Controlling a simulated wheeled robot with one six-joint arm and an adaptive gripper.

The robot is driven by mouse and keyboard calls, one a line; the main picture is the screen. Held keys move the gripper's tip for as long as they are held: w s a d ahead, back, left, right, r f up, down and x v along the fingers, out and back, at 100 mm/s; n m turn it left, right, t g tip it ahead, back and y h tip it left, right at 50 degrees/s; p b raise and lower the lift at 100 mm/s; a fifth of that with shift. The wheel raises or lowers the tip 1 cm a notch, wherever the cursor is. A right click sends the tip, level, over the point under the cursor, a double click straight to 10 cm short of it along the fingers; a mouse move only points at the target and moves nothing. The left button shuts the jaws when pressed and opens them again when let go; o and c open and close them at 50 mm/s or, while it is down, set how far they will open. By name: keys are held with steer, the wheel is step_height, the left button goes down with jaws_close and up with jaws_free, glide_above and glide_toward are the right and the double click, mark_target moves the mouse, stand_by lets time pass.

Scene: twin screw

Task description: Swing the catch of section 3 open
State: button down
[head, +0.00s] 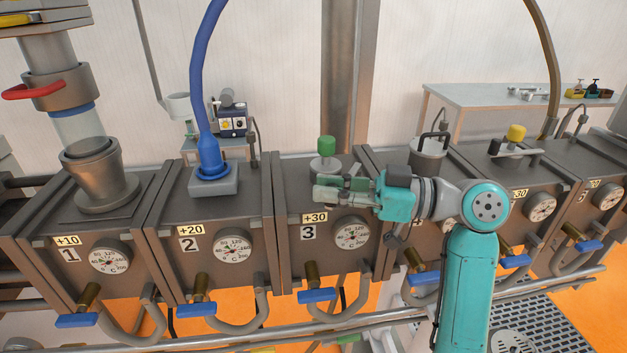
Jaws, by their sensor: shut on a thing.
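Section 3 (311,258) is a dark metal barrel block with a "3" plate and a "+30" label on its front. On its top stands a round grey fitting (325,165) with an upright green knob (327,144). My gripper (332,189) reaches in from the right, its fingers pointing left over the front top edge of section 3. The fingers are shut on the catch, just in front of the grey fitting. They hide most of the catch, so its angle cannot be told.
Section 2 (213,262), left, carries a blue hose plug (211,160). Right of section 3 stands a handled grey cap (429,150); farther right is a yellow-knobbed bar (513,148). Gauges and blue-handled valves line the fronts. A rear bench (470,95) stands apart.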

steer(key=shift+s+d+n+g, duration=0.25)
steer(key=shift+d+n+g, duration=0.55)
steer(key=shift+g, duration=0.5)
steer(key=shift+s+d+n+g, duration=0.25)
steer(key=shift+d+n+g, duration=0.55)
steer(key=shift+g, duration=0.5)
steer(key=shift+d, duration=0.15)
steer(key=c, duration=1)
jaws_free()
steer(key=shift+d, duration=0.15)
steer(key=d, duration=0.4)
steer(key=w+d, duration=0.1)
steer(key=d, duration=0.6)
steer(key=shift+w+d, duration=0.35)
steer(key=shift+s, duration=0.1)
